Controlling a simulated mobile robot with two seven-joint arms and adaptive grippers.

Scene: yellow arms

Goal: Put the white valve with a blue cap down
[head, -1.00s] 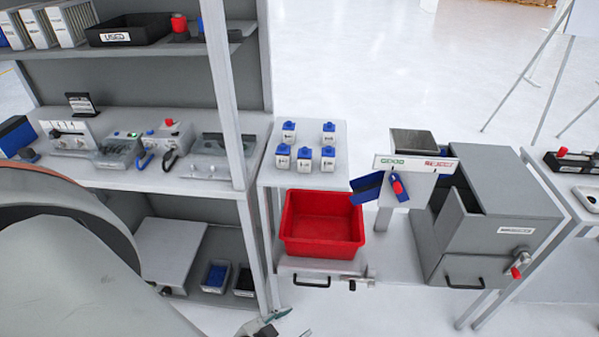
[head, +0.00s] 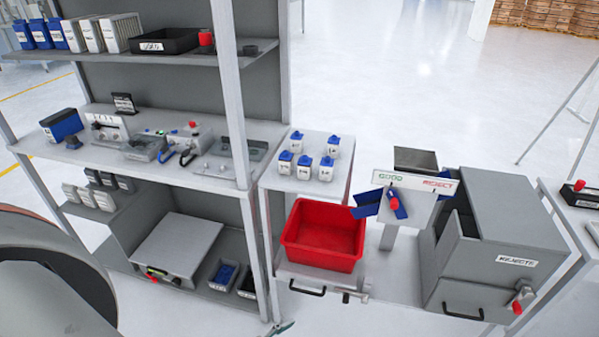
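Several white valves with blue caps (head: 305,166) stand upright in two rows on a small white table (head: 308,190). I cannot tell which of them, if any, is the task's valve. None is seen in a gripper. Part of my arm (head: 50,290) fills the lower left corner. A small grey-teal tip (head: 277,328) shows at the bottom edge, too cut off to identify. Neither gripper can be made out, so what they hold is hidden.
A red bin (head: 322,236) sits below the small table. Right of it stand a GOOD/REJECT sign (head: 415,181) with blue flaps and a grey rejects box (head: 505,240). A shelf unit (head: 236,100) with devices fills the left. The small table's front is bare.

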